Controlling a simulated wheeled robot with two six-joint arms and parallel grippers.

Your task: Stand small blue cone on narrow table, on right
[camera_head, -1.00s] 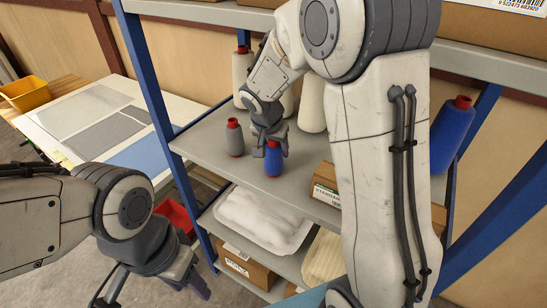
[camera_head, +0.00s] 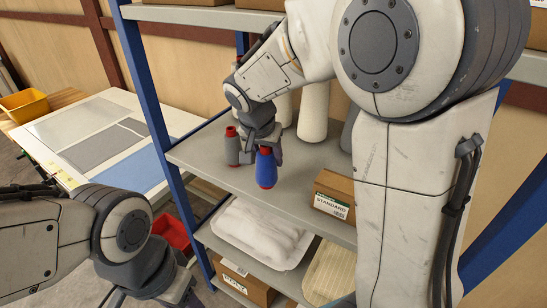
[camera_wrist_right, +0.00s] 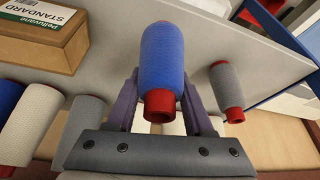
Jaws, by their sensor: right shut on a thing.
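The small blue cone (camera_head: 266,169), with red ends, is between the fingers of my right gripper (camera_head: 262,150), which is shut on it. It is roughly upright, near the front edge of the upper shelf, and seems slightly raised. In the right wrist view the blue cone (camera_wrist_right: 161,65) sits between both fingers (camera_wrist_right: 160,100). My left gripper (camera_head: 160,288) is at the bottom left, cut by the frame edge; its jaws do not show clearly. A table (camera_head: 95,105) with flat sheets stands at the left; I cannot tell whether it is the narrow table.
A small grey cone (camera_head: 232,148) stands close left of the blue one. White cones (camera_head: 313,112) are behind, and a cardboard box (camera_head: 335,194) is to the right on the shelf (camera_head: 205,160). A blue post (camera_head: 150,90) lies between shelf and table.

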